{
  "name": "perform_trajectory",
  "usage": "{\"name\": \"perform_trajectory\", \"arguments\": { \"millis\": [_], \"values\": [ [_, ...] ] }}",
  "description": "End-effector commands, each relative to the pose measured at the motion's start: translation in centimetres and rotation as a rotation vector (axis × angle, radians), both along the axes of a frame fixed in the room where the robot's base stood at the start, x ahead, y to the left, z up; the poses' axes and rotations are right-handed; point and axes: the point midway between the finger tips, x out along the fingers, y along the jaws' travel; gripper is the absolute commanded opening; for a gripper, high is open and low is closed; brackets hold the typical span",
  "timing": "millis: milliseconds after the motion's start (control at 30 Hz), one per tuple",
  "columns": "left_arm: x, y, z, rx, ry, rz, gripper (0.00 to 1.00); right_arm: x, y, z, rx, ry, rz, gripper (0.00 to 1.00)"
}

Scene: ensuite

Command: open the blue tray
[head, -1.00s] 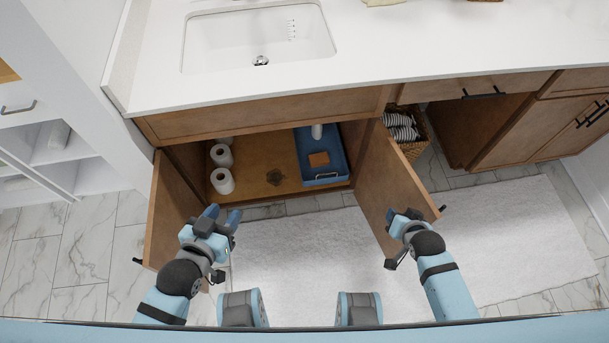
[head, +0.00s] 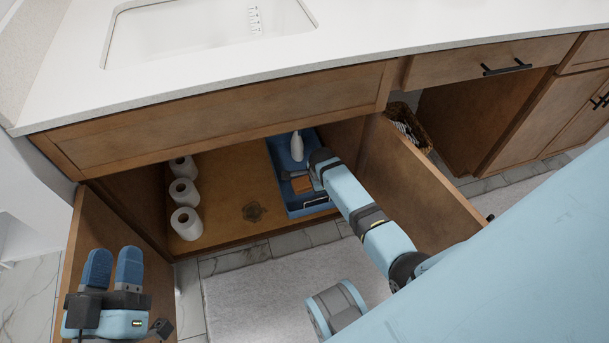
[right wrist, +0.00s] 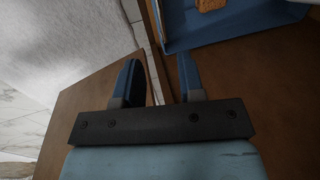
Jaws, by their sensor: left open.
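The blue tray (head: 281,152) sits on the cabinet floor under the sink, at its right side. It holds a white bottle (head: 297,146) and an orange-brown block (head: 302,186). A handle is at its front. My right arm reaches in over the tray, and its gripper is partly hidden in the head view. In the right wrist view my right gripper (right wrist: 158,70) is open and empty, with the tray (right wrist: 232,27) beyond at the upper right. My left gripper (head: 113,265) is open and empty near the left cabinet door, away from the tray.
The left door (head: 85,235) and right door (head: 415,190) stand open. Several toilet paper rolls (head: 186,223) stand at the left inside the cabinet (head: 225,195). The cabinet floor between rolls and tray is mostly clear. A basket (head: 408,122) stands behind the right door.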

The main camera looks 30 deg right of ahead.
Motion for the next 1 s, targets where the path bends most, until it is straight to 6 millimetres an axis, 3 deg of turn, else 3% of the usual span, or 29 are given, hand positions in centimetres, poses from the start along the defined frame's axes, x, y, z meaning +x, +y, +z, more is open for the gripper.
{"name": "perform_trajectory", "arguments": {
  "millis": [133, 400, 600, 1000],
  "values": [
    [-0.1, -0.4, 0.0, -0.026, -0.033, -0.020, 0.43, 0.4, -0.2, -2.6, -0.003, 0.000, 0.003, 0.36],
    [0.2, -0.8, -5.1, 0.044, 0.109, -0.060, 0.43, 1.5, -0.4, -8.6, -0.003, 0.000, 0.005, 0.36],
    [0.2, -1.0, -7.9, 0.093, 0.191, -0.091, 0.43, 2.2, -0.6, -11.6, -0.002, -0.001, 0.005, 0.36],
    [0.2, -1.1, -8.9, 0.122, 0.228, -0.107, 0.43, 2.5, -0.6, -12.8, -0.002, -0.003, 0.005, 0.36]
  ]
}}
